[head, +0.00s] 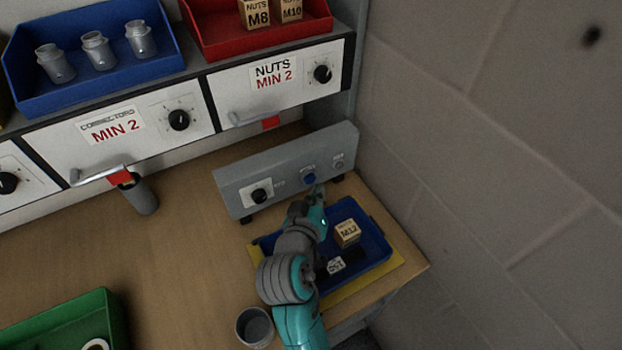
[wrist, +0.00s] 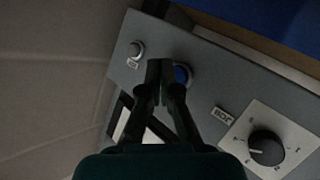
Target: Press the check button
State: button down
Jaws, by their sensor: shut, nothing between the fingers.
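The grey control box (head: 228,178) stands on the bench against the back. On its sloped face is a blue round button (head: 309,179), with a small label above it too small to read. The button also shows in the wrist view (wrist: 183,73), partly hidden behind my fingers. My gripper (head: 319,191) is shut and empty, with its fingertips just in front of the blue button. In the wrist view my gripper (wrist: 167,68) overlaps the button's edge. I cannot tell whether the tips touch it.
A dial (head: 259,195) and a small grey round fitting (head: 339,164) flank the button. A blue tray (head: 377,262) with an M12 box (head: 347,233) lies below my arm. A metal cup (head: 255,327) stands nearby. A block wall (head: 520,150) bounds the right.

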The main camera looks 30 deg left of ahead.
jog(key=shift+a, duration=0.1)
dwell(0.3)
jog(key=shift+w+a, duration=0.25)
jog(key=shift+w+a, duration=0.2)
jog(key=shift+a, duration=0.2)
dwell(0.8)
jog(key=shift+s+d, duration=0.1)
jog(key=shift+d, duration=0.05)
jog(key=shift+s+d, duration=0.35)
jog(key=shift+d, duration=0.25)
dwell(0.3)
jog(key=d, duration=0.1)
jog(key=s+d, duration=0.1)
jog(key=d, duration=0.1)
jog(key=s+d, duration=0.1)
jog(key=shift+s+d, duration=0.15)
jog(key=shift+s, duration=0.1)
dwell(0.9)
